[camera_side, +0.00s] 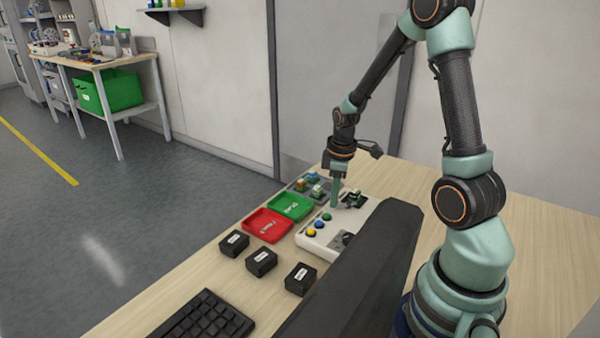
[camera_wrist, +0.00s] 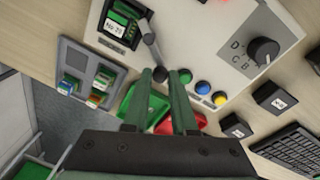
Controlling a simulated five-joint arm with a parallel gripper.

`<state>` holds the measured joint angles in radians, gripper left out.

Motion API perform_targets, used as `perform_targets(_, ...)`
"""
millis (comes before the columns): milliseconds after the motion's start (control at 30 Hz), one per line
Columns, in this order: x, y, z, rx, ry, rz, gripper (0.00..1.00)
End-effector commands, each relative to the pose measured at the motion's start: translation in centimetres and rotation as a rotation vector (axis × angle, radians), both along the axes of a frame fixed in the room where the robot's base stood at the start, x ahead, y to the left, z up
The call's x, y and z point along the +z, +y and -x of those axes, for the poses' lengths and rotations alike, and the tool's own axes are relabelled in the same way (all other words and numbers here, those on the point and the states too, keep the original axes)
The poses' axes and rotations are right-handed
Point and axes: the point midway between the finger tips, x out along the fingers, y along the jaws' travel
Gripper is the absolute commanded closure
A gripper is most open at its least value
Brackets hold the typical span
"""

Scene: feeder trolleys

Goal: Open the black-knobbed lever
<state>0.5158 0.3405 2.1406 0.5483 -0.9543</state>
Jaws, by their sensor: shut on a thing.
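The lever's grey arm (camera_wrist: 149,36) runs from beside a socket holding a green board (camera_wrist: 122,24) down to its black knob (camera_wrist: 160,75) in the wrist view. My gripper (camera_wrist: 160,73) has its two green fingers on either side of the knob and is shut on it. In the side view my gripper (camera_side: 336,204) points down at the white control box (camera_side: 316,241), and its fingers hide the knob. The socket's board (camera_side: 354,198) shows just right of the fingers.
Green (camera_wrist: 185,77), blue (camera_wrist: 202,87) and yellow (camera_wrist: 220,98) buttons sit close beside the fingers. A black dial (camera_wrist: 263,50) is farther right. Green (camera_side: 291,206) and red (camera_side: 267,225) trays, black boxes (camera_side: 261,261) and a keyboard (camera_side: 206,319) lie nearby.

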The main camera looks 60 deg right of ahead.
Motion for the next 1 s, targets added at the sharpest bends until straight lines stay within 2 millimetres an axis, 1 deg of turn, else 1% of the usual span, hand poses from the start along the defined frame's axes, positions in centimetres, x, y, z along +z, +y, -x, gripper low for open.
perform_targets(267, 0.0, 0.2, -0.2, 0.007, -0.002, 0.001, 1.0)
perform_targets(300, 0.0, 0.2, -0.2, 0.007, -0.002, 0.001, 0.64)
perform_targets(333, 0.0, 0.2, -0.2, 0.007, -0.002, 0.001, 0.52)
perform_targets(367, 0.0, 0.2, -0.1, 0.006, -0.002, 0.001, 0.45)
perform_targets(667, 0.0, 0.1, -0.1, 0.003, -0.001, 0.001, 0.45)
perform_targets(767, 0.4, 0.1, -0.1, 0.003, -0.003, 0.002, 0.45)
perform_targets(867, 1.4, 0.1, 0.0, 0.003, -0.004, 0.003, 0.45)
perform_targets(1000, 3.7, 0.2, 0.2, 0.003, -0.007, 0.005, 0.45)
